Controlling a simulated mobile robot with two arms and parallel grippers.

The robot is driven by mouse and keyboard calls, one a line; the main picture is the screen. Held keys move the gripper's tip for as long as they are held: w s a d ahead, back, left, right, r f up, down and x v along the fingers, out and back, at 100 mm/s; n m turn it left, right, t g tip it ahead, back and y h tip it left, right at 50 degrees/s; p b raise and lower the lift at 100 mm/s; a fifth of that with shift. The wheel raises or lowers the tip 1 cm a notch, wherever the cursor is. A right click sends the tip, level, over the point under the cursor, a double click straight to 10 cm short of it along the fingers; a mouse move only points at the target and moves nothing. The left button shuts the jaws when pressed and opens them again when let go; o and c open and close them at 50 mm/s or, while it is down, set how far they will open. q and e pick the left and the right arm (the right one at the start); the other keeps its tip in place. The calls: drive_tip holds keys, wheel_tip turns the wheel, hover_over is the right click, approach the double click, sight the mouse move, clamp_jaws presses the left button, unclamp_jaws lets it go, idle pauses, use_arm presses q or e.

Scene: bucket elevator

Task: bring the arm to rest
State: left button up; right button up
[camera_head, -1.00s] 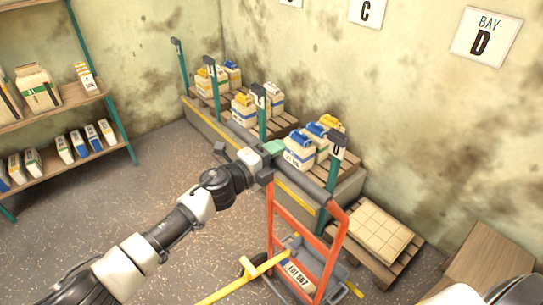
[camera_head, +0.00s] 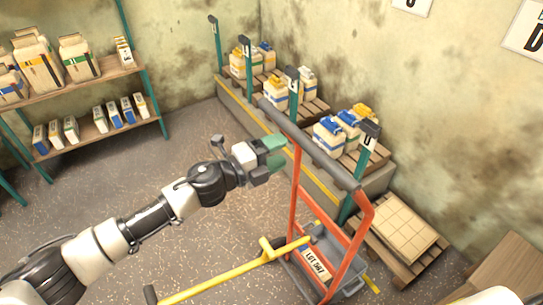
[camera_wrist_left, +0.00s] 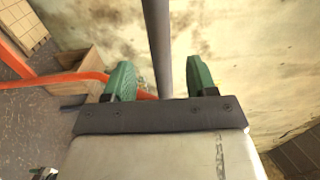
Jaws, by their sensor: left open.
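My left gripper (camera_head: 274,150) reaches in from the left in the head view, with green fingertips just left of the orange hand truck (camera_head: 297,190). It is open, and nothing shows held in it. In the left wrist view the two green fingers (camera_wrist_left: 160,80) stand apart. The truck's dark handle bar (camera_head: 318,148) runs past above the gripper in the head view. In the wrist view the bar (camera_wrist_left: 158,45) appears in line with the gap between the fingers; I cannot tell how far off it is.
A raised platform (camera_head: 240,112) with jugs on pallets lines the wall. A pallet with a tiled stack (camera_head: 403,228) lies right. Shelves (camera_head: 95,138) stand left.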

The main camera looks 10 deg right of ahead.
use_arm(q)
drive_tip(key=shift+s+a, duration=0.3)
drive_tip(key=shift+a, duration=0.3)
use_arm(e)
drive_tip(key=shift+d+f, duration=0.15)
drive_tip(key=shift+d, duration=0.15)
drive_tip(key=shift+d, duration=0.15)
